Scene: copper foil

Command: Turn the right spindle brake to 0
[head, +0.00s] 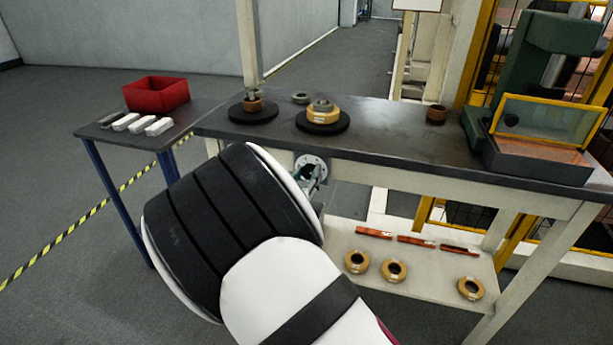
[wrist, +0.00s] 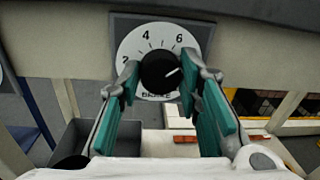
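The right spindle brake is a black round knob (wrist: 160,71) on a white dial plate (wrist: 146,42) marked 2, 4 and 6, with a partly covered word below. The knob's white pointer line is tilted to the upper right, past the 6; any mark there is hidden by my right finger. My gripper (wrist: 160,78) has its teal-padded fingers on either side of the knob, tips at its edges. I cannot tell whether they touch it. In the head view, my gripper (head: 318,178) is at the dial plate (head: 309,162) on the bench front, partly hidden by my arm.
The dark bench top (head: 400,130) carries two round spindle bases with coils and a green machine (head: 545,60) at the right. A red bin (head: 156,93) stands on the left side table. A lower shelf (head: 345,243) holds coils and copper-coloured bars. The floor at left is clear.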

